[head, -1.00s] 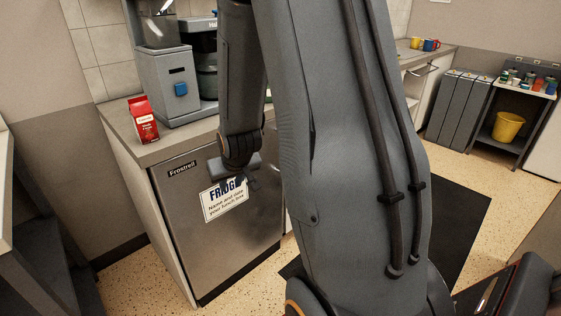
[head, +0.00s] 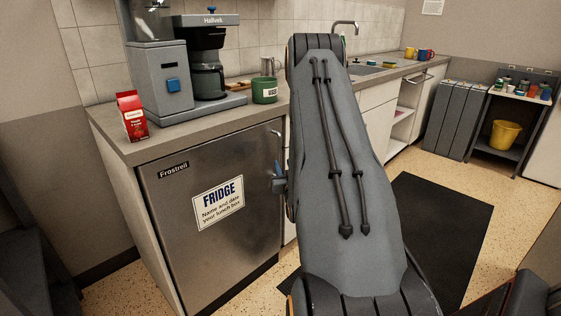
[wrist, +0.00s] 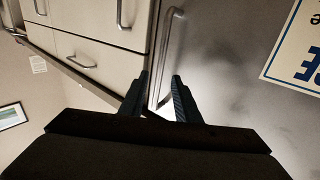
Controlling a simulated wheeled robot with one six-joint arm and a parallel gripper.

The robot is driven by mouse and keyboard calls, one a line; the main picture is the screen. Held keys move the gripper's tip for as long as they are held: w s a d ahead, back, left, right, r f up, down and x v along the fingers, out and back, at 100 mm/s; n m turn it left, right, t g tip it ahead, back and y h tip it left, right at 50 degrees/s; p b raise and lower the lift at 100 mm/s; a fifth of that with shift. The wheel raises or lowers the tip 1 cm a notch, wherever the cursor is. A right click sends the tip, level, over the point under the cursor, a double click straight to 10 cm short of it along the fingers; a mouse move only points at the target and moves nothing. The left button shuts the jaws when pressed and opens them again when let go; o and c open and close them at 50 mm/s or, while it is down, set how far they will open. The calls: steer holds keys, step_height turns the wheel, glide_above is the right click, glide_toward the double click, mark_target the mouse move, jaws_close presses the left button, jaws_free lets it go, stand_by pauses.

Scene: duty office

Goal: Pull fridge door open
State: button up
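The fridge door (head: 225,250) is a brushed steel front with a FRIDGE sign, under the counter at the left of the head view. It is shut. Its vertical bar handle (head: 277,133) is at the door's right edge. My gripper (head: 279,178) is beside the lower handle, partly hidden by my arm. In the wrist view my gripper (wrist: 161,80) is open, with the handle (wrist: 169,45) running down between its two fingers. A gap shows between the fingers and the bar; I cannot tell how deep the bar sits.
White drawers (wrist: 100,55) with their own handles adjoin the fridge. A dark mat (head: 440,225) lies on the floor at the right.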

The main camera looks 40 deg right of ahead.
mark_target(280, 157)
steer(key=shift+x, duration=2.75)
jaws_close()
